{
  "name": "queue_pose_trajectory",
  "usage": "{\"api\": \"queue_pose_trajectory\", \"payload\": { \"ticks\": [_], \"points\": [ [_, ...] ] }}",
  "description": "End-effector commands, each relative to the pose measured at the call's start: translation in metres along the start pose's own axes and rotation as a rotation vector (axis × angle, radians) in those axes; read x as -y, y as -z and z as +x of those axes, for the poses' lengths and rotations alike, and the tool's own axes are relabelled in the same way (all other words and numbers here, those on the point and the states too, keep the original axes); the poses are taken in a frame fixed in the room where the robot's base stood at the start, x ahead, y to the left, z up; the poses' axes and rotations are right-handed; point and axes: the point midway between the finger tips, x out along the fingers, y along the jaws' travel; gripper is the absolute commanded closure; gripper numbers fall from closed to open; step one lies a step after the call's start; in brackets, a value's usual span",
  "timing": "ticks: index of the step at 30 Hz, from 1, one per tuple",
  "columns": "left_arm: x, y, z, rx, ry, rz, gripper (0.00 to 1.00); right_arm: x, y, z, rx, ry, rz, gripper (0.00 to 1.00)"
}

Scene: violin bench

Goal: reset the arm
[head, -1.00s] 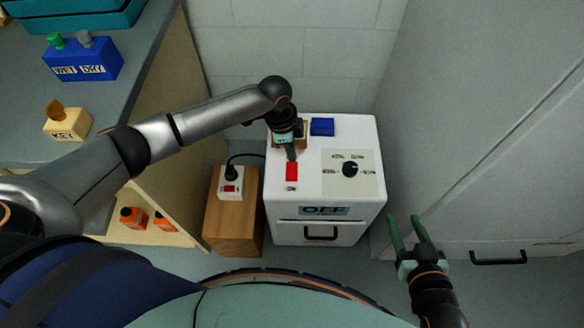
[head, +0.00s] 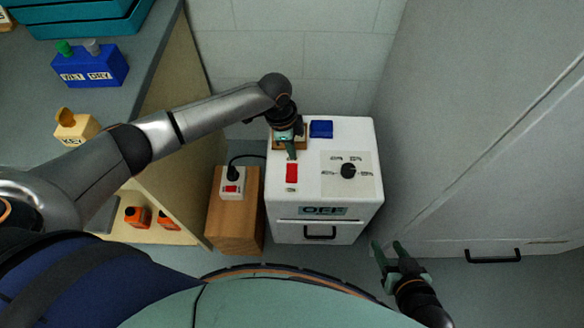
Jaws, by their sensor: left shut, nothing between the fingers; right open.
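My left arm reaches in from the left over the white machine (head: 300,208). My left gripper (head: 291,155) is shut and empty, pointing down just behind the red switch (head: 292,173) on the machine's top. Whether its tips touch the switch I cannot tell. My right gripper (head: 388,250) is open and empty, low at the right, in front of the machine's right side and apart from it.
A black dial (head: 348,171) and a blue block (head: 321,129) are on the machine's top; its front label (head: 324,211) reads OFF. A power outlet (head: 232,183) stands on a wooden block (head: 234,226). A workbench is at left, a cabinet door handle (head: 493,256) at right.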

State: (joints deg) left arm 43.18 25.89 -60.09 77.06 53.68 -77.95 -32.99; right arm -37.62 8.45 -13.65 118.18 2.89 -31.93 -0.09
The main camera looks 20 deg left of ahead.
Motion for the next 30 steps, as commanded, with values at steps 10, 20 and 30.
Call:
{"api": "queue_pose_trajectory", "payload": {
  "ticks": [10, 20, 30],
  "points": [
    [0.000, 0.002, -0.011, 0.001, -0.001, 0.000, 1.00, 0.003, 0.009, -0.006, 0.000, 0.003, 0.001, 0.50],
    [0.000, 0.002, -0.011, 0.000, 0.000, 0.000, 1.00, 0.003, 0.009, -0.006, 0.000, 0.003, 0.001, 0.50],
    [-0.044, 0.031, 0.019, -0.133, 0.006, -0.057, 1.00, 0.003, 0.009, -0.005, 0.000, 0.004, 0.001, 0.50]
  ]
}}
